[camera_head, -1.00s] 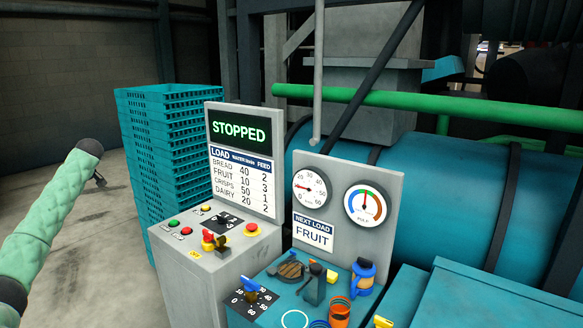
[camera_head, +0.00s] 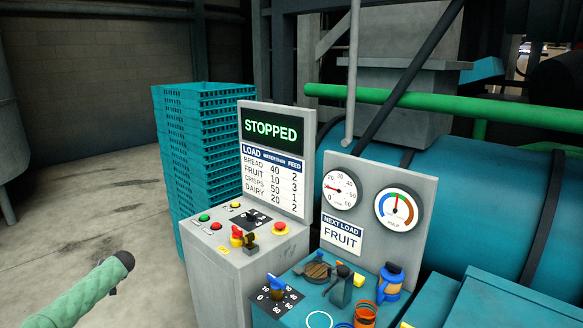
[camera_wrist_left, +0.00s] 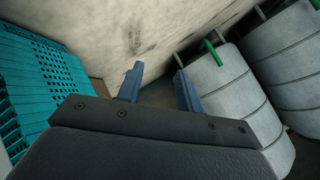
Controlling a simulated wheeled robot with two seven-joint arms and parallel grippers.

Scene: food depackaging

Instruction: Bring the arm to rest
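My left arm (camera_head: 80,297), in a green quilted sleeve, comes in low at the left of the head view. It is over open floor, left of the control console and apart from it. In the left wrist view my left gripper (camera_wrist_left: 157,82) has its two blue-grey fingers spread, with only floor showing between them. My right arm and gripper are in neither view.
The grey console (camera_head: 222,262) has a STOPPED screen (camera_head: 271,128). Right of it is a teal control panel (camera_head: 262,312) with knobs and levers below two gauges. Stacked teal crates (camera_head: 172,150) stand behind. Grey ribbed drums (camera_wrist_left: 215,90) show in the wrist view. Floor at left is clear.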

